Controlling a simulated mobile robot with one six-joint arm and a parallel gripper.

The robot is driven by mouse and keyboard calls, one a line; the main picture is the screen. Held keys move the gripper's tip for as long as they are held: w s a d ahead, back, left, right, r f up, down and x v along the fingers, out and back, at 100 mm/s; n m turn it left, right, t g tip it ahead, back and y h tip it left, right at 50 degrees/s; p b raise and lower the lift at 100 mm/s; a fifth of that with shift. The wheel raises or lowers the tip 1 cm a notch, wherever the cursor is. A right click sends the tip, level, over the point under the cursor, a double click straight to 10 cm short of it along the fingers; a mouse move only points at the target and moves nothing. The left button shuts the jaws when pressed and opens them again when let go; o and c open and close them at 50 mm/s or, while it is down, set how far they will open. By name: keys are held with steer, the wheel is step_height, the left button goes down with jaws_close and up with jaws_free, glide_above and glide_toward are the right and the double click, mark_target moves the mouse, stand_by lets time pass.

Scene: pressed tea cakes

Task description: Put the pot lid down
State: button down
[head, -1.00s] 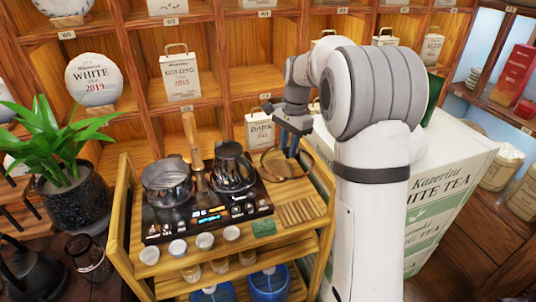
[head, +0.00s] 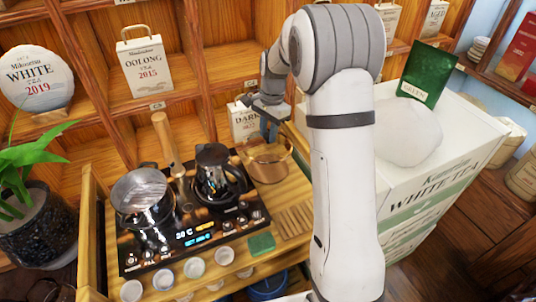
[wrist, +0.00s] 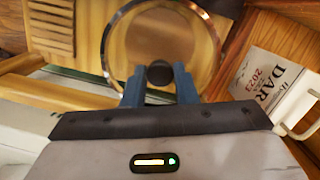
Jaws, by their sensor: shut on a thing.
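The pot lid (wrist: 165,40) is a clear glass disc with a metal rim and a dark round knob. In the wrist view my gripper (wrist: 159,82) has its two blue fingers closed on either side of the knob. In the head view the lid (head: 268,163) is at the right rear of the wooden cart top, with my gripper (head: 269,130) above it. The lid looks level and very low; I cannot tell whether it touches the wood. A shiny pot (head: 142,200) stands on the left of the black cooktop (head: 200,232).
A dark kettle (head: 212,172) stands on the cooktop just left of the lid. A slatted wooden piece (head: 294,220) and a green block (head: 262,243) lie in front. Small cups (head: 194,267) line the front edge. A "DARK" tea packet (head: 243,122) stands behind.

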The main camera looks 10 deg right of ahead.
step_height(320, 180, down, 10)
steer(key=shift+s+d+r, duration=0.1)
stand_by(0.4)
steer(key=c, duration=1.1)
jaws_free()
steer(key=shift+c, duration=0.2)
